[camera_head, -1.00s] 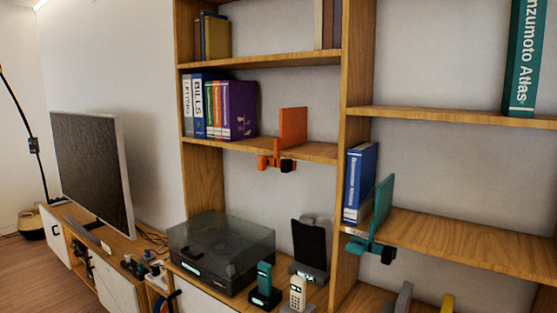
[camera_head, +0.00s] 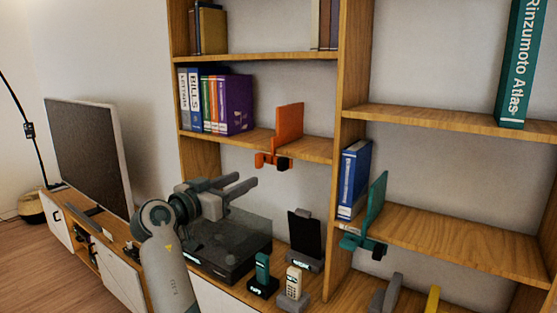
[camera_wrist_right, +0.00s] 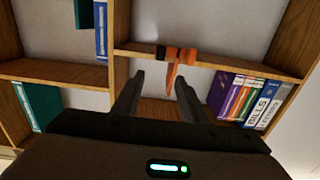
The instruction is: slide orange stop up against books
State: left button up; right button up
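The orange stop (camera_head: 289,124) stands upright on the middle shelf, its clamp hanging at the shelf's front edge. A gap of bare shelf separates it from the row of books (camera_head: 218,102) on its left, which ends in a thick purple book (camera_head: 238,104). My right gripper (camera_head: 246,181) is below that shelf, left of the stop and apart from it, empty. In the right wrist view, turned upside down, its fingers (camera_wrist_right: 158,80) are spread, with the orange stop (camera_wrist_right: 174,62) beyond them and the books (camera_wrist_right: 245,98) to the right. My left gripper is not in view.
A teal stop (camera_head: 375,208) and a blue book (camera_head: 354,178) are on the lower right shelf. Below my right gripper is a turntable (camera_head: 225,250) with a dark clear lid. Phones (camera_head: 293,283) and a dark stand (camera_head: 304,238) are beside it. A wooden upright (camera_head: 343,120) stands right of the orange stop.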

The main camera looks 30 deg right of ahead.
jog(key=shift+w+d, duration=0.1)
dwell(0.3)
jog(key=p, duration=0.8)
send_near(280, 163)
jog(key=x, duration=0.8)
jog(key=shift+r, duration=0.2)
jog(key=shift+w+d+f, duration=0.2)
jog(key=shift+w+d, duration=0.15)
jog(key=shift+d, duration=0.3)
grip_shut()
